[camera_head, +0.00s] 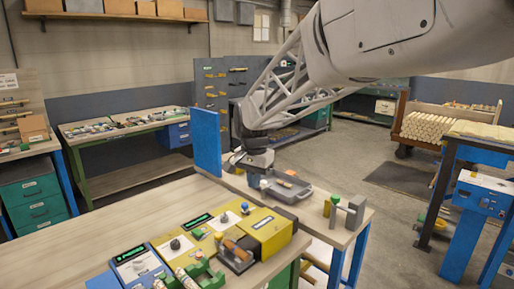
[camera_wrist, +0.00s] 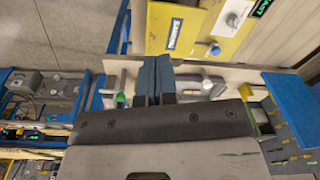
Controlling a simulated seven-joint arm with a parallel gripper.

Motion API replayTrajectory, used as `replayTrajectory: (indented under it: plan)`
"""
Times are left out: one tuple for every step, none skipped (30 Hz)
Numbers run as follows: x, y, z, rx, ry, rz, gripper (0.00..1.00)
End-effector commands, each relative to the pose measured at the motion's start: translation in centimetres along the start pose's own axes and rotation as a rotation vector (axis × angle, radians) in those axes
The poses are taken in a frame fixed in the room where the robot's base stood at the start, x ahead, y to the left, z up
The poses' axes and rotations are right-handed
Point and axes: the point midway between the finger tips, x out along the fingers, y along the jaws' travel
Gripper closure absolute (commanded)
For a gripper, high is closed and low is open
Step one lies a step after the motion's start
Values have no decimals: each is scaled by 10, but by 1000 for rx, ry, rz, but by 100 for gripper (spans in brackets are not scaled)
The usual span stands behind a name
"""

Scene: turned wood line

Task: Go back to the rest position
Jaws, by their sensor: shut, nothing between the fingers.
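My gripper (camera_head: 257,181) hangs from my arm over the far part of the workbench, beside a grey tray (camera_head: 303,196). In the wrist view its two blue fingers (camera_wrist: 153,78) are pressed together with nothing between them. My arm reaches in from the upper right of the head view. Part of the tray is hidden behind the gripper. I cannot tell the exact height of the fingertips above the bench.
The wooden workbench (camera_head: 130,218) holds a yellow box (camera_head: 270,229) and several panels with knobs and displays. A green-topped piece (camera_head: 334,200) stands by a grey holder (camera_head: 355,211). A blue upright panel (camera_head: 207,143) rises left of the gripper. The bench's left part is clear.

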Motion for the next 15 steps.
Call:
replayTrajectory:
  plan:
    - [-5, 15, 5, -11, 6, -4, 100]
    - [-6, 23, 8, -18, 7, -5, 100]
    - [-9, 33, 12, -31, 12, -8, 100]
    - [-10, 41, 16, -39, 13, -9, 100]
    - [-12, 49, 19, -48, 17, -11, 100]
    - [-14, 59, 24, -58, 20, -13, 100]
    - [-15, 67, 27, -68, 23, -14, 100]
    - [-16, 74, 31, -76, 27, -16, 100]
    - [-17, 84, 36, -88, 30, -18, 100]
    - [-19, 91, 39, -96, 34, -19, 100]
    - [-19, 99, 43, -105, 36, -20, 100]
    - [-20, 108, 48, -116, 40, -22, 100]
    - [-21, 115, 52, -125, 42, -22, 100]
    - [-21, 123, 57, -133, 45, -23, 100]
    - [-22, 132, 62, -145, 49, -25, 100]
